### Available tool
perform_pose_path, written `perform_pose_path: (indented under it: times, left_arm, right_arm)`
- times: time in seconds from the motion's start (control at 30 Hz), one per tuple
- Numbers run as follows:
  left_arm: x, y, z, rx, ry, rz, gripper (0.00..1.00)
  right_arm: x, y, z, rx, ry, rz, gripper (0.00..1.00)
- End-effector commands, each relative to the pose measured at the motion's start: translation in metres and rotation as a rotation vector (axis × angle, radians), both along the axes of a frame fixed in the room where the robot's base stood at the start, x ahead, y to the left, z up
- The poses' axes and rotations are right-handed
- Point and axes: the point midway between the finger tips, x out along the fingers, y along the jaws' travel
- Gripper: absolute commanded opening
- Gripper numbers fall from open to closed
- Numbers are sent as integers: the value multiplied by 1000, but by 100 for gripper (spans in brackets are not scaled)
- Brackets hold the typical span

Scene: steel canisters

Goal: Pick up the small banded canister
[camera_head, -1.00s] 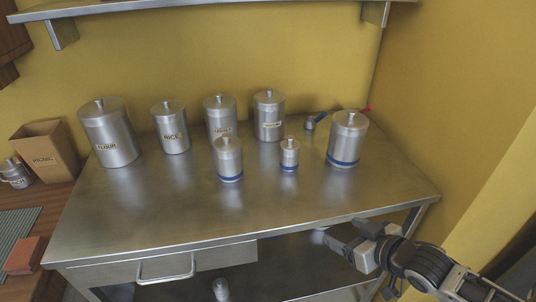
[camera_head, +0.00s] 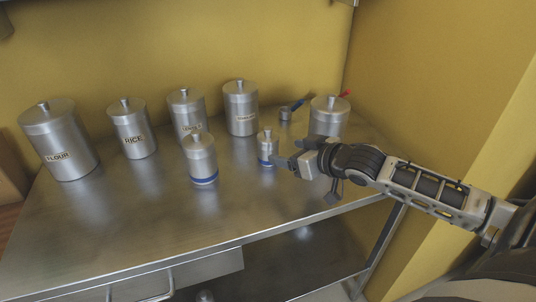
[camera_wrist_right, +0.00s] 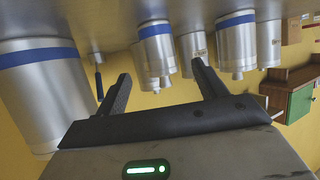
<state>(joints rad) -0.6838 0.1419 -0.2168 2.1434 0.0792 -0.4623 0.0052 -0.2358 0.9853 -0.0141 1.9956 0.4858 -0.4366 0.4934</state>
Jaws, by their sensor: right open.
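The small banded canister (camera_head: 267,148), steel with a blue band near its base and a knobbed lid, stands upright on the steel table (camera_head: 110,235). My right gripper (camera_head: 300,172) is open and empty, just right of it and nearer the front, apart from it. In the right wrist view, which looks upside down, the small canister (camera_wrist_right: 157,48) shows beyond the gap between the two open fingers (camera_wrist_right: 160,85). A medium banded canister (camera_head: 201,160) stands to its left. A large banded canister (camera_head: 329,115) stands right, partly hidden by my right gripper and arm. My left gripper is not in view.
Labelled canisters stand behind: flour (camera_head: 60,140), rice (camera_head: 132,130) and two more. A blue-handled scoop or cup (camera_head: 288,112) lies behind the small canister. The large banded canister (camera_wrist_right: 45,90) is close beside my right gripper. The table's front left is clear.

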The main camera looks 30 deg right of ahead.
Motion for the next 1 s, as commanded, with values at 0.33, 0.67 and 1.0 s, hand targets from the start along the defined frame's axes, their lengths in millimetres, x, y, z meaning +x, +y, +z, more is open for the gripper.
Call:
perform_pose_path:
  times: [0.33, 0.67, 1.0]
  left_arm:
    - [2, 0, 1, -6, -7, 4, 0]
    - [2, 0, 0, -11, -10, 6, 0]
    - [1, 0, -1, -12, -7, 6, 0]
  right_arm:
    - [22, 3, -9, 1, 1, 0, 71]
    - [59, 8, -22, 3, -2, -1, 71]
    - [67, 10, -26, 0, 1, 1, 71]
